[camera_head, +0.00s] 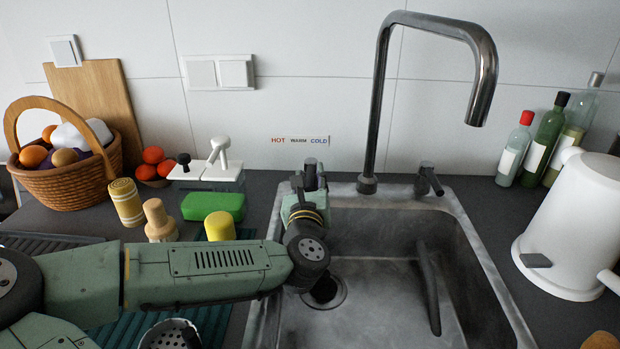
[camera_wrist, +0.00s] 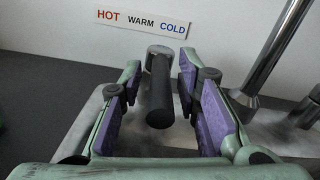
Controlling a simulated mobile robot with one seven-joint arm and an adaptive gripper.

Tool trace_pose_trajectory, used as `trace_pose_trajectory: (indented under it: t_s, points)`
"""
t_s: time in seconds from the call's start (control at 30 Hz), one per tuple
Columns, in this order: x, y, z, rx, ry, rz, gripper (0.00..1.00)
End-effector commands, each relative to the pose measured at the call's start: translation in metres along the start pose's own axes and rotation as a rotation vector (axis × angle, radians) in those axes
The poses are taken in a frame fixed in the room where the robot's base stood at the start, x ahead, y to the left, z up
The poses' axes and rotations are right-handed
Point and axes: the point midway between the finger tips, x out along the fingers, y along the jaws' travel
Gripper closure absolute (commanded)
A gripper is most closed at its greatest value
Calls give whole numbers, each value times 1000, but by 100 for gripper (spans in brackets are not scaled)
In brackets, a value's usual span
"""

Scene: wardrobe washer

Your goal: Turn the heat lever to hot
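The heat lever (camera_wrist: 160,98) is a dark round bar on a grey metal base, pointing toward the camera in the wrist view. The label (camera_wrist: 143,22) behind it reads HOT, WARM, COLD from left to right. In the head view the lever (camera_head: 311,174) is mostly hidden by my gripper (camera_head: 306,189) at the sink's back left. The label (camera_head: 300,140) is on the wall behind.
The tall faucet (camera_head: 380,100) rises just right of my gripper. A second small dark handle (camera_head: 428,178) stands right of it. The sink basin (camera_head: 395,300) opens in front. A green sponge (camera_head: 213,206) and a white soap dispenser (camera_head: 221,165) stand to the left.

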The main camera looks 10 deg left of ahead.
Motion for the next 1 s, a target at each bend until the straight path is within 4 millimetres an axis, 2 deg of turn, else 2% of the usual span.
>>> trace_pose_trajectory:
  t_s: [0.07,0.4,1.0]
  points:
    - [0,0,0,0,0,0,77]
    - [0,0,0,0,0,0,100]
    - [0,0,0,0,-1,-1,100]
